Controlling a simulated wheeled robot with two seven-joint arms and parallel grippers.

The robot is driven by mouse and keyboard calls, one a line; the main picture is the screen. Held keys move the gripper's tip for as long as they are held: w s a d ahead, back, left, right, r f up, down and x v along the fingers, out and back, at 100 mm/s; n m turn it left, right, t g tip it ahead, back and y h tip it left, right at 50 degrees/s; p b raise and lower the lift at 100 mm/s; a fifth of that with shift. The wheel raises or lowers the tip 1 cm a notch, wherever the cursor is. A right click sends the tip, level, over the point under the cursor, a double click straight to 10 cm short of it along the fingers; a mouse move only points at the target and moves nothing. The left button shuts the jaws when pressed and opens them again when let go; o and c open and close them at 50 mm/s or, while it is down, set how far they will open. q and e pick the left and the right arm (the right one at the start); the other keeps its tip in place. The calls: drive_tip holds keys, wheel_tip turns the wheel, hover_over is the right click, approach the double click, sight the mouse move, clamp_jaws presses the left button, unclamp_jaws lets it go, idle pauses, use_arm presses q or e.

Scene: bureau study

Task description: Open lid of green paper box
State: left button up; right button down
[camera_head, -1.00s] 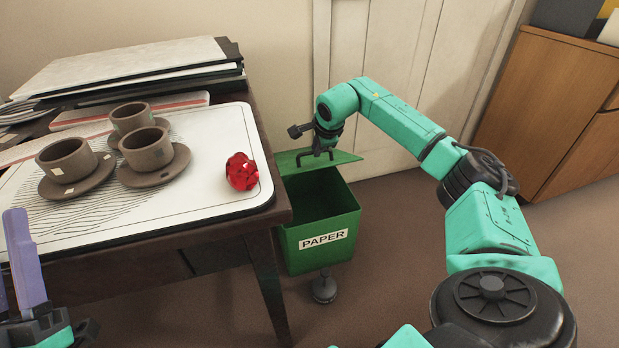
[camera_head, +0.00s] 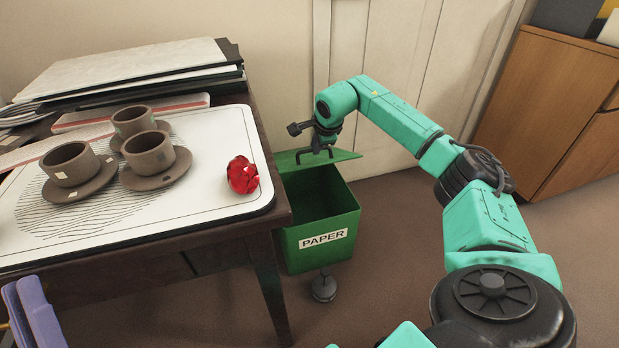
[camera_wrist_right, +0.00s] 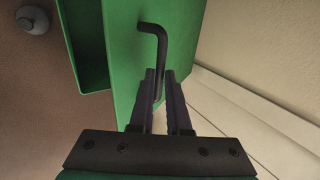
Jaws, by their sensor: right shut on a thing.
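The green paper box (camera_head: 318,240) stands on the floor to the right of the desk, with a white PAPER label on its front. Its lid (camera_head: 345,155) is raised at the back, and the dark inside of the box shows. My right gripper (camera_head: 322,147) is at the lid's dark handle. In the right wrist view the fingers (camera_wrist_right: 163,95) are shut on the bent handle (camera_wrist_right: 158,50), with the green lid (camera_wrist_right: 133,50) behind it. My left gripper (camera_head: 32,312) shows only in part at the lower left edge; its fingers look purple, and its opening is unclear.
The desk (camera_head: 265,270) carries a white tray (camera_head: 215,150) with brown cups (camera_head: 68,165) on saucers, a red faceted object (camera_head: 242,175) and stacked folders (camera_head: 130,70). A grey round-based object (camera_head: 324,288) stands before the box. A wooden cabinet (camera_head: 550,105) is at right.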

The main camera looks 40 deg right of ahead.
use_arm(q)
drive_tip(key=d+f+m+g+h+p, duration=0.1)
drive_tip(key=f+g, duration=0.3)
drive_tip(key=f, duration=0.5)
drive_tip(key=d+f+m+g+h+p, duration=0.1)
drive_tip(key=d+f+g, duration=0.3)
drive_tip(key=f, duration=0.6)
drive_tip(key=d+f+m+g+h+p, duration=0.1)
drive_tip(key=d+f+m+g+p, duration=0.2)
drive_tip(key=f, duration=0.7)
drive_tip(key=shift+w+g, duration=0.2)
drive_tip(key=shift+g, duration=1)
use_arm(e)
drive_tip(key=w+r, duration=0.1)
drive_tip(key=w, duration=0.1)
drive_tip(key=w+d+r, duration=0.1)
drive_tip(key=r, duration=0.1)
drive_tip(key=shift+w, duration=0.4)
use_arm(q)
drive_tip(key=shift+r, duration=0.1)
